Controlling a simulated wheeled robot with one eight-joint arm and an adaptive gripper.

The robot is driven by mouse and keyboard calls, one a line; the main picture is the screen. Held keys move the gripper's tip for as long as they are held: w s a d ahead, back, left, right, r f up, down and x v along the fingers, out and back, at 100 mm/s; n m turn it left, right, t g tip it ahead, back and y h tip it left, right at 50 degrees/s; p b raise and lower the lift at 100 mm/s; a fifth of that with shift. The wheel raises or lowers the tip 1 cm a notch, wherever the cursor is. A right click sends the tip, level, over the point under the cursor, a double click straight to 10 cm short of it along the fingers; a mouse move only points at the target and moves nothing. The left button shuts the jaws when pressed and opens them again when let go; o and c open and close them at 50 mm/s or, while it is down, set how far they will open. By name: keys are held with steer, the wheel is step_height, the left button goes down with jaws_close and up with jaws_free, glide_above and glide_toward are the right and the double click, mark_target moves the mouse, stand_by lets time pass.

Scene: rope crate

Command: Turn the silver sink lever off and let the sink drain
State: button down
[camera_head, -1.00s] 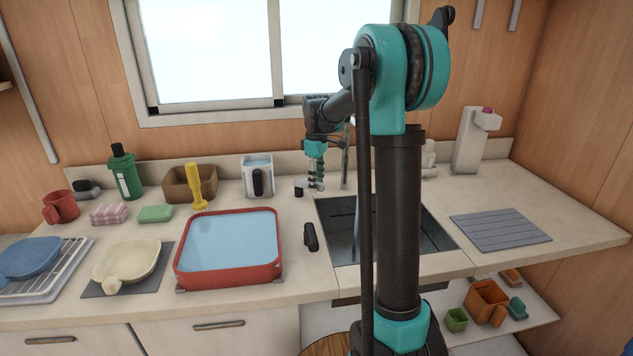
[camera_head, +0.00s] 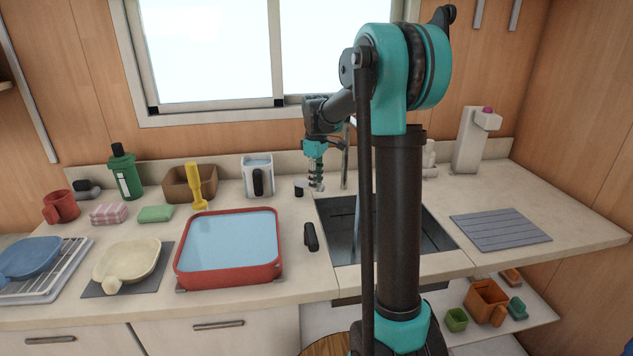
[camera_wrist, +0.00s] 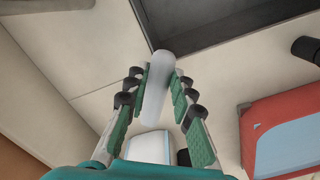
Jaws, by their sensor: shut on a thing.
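My gripper (camera_head: 316,180) points down at the back of the counter, just left of the tall thin tap (camera_head: 345,160). In the wrist view, its green-padded fingers (camera_wrist: 159,85) are shut on the pale silver sink lever (camera_wrist: 161,66), which runs lengthwise between them. In the head view, the fingers mostly hide the lever. The dark sink (camera_head: 343,245) lies in front and to the right, partly hidden by my arm.
A red tub of water (camera_head: 277,268) and a black handle-like piece (camera_head: 311,236) lie left of the sink. A white jug (camera_head: 250,180) and a small black knob (camera_head: 299,189) stand left of my gripper. A grey ribbed mat (camera_head: 500,229) lies right, with clear counter around it.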

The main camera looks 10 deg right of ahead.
steer(key=m, duration=0.1)
steer(key=s+a+m, duration=0.1)
steer(key=m, duration=0.1)
steer(key=shift+s+a, duration=0.1)
steer(key=shift+s, duration=0.05)
steer(key=m, duration=0.1)
steer(key=s+a+m, duration=0.1)
steer(key=shift+a+m, duration=0.15)
steer(key=shift+m, duration=0.25)
steer(key=shift+s+a+m, duration=0.2)
steer(key=shift+a+m, duration=0.5)
steer(key=shift+m, duration=0.5)
steer(key=shift+a+m, duration=0.8)
steer(key=shift+m, duration=0.7)
steer(key=c, duration=1.3)
jaws_free()
